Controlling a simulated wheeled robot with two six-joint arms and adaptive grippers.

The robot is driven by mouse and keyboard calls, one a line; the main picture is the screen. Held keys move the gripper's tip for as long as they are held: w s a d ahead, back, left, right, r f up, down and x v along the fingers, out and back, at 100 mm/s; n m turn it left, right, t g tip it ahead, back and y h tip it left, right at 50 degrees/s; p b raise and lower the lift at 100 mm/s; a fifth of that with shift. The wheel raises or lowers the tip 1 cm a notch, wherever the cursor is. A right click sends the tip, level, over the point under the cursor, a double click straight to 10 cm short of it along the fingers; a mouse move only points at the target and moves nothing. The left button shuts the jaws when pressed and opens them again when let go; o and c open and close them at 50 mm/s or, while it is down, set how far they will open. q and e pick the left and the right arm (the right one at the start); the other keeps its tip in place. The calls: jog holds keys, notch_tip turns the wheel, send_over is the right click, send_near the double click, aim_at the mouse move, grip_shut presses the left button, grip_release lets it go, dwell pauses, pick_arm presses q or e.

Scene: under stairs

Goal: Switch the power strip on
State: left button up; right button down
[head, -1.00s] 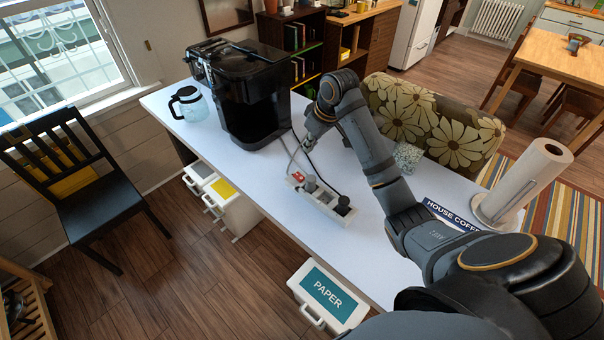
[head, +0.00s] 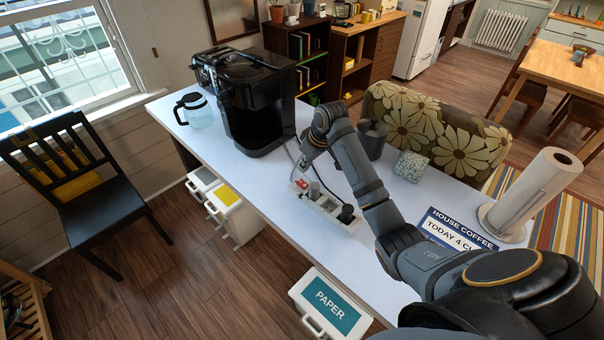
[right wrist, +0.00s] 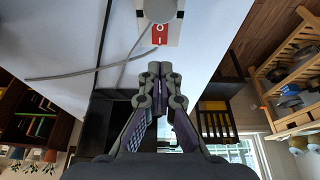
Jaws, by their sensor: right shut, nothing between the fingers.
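The white power strip (head: 348,228) lies on the light table, with a grey plug (head: 315,190) and a black plug (head: 346,213) in it. Its red rocker switch (head: 301,184) is at the end nearest the coffee machine. In the right wrist view the switch (right wrist: 160,34) shows white O and I marks; which way it is tipped I cannot tell. My right gripper (head: 303,163) is shut and empty, just beyond the switch end. In the right wrist view its fingertips (right wrist: 160,70) point toward the switch, apart from it. My left gripper is out of view.
A black coffee machine (head: 255,100) and a glass carafe (head: 199,112) stand at the far left. Cables run behind the strip.

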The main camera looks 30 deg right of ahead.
aim_at(304, 185)
jog(key=x, duration=0.2)
jog(key=p+x, duration=0.1)
jog(key=x, duration=0.3)
jog(key=shift+s+d+f, duration=0.1)
jog(key=shift+s+f, duration=0.15)
jog(key=shift+f, duration=0.1)
jog(key=shift+w+f+g+p, duration=0.1)
jog(key=shift+w+g+p, duration=0.15)
jog(key=shift+g+p, duration=0.35)
jog(key=shift+f+g+h, duration=0.3)
jog(key=shift+s+d+p, duration=0.1)
jog(key=shift+s+p, duration=0.75)
jog(key=shift+p, duration=0.2)
jog(key=shift+s+d+f, duration=0.1)
jog(key=shift+f, duration=0.05)
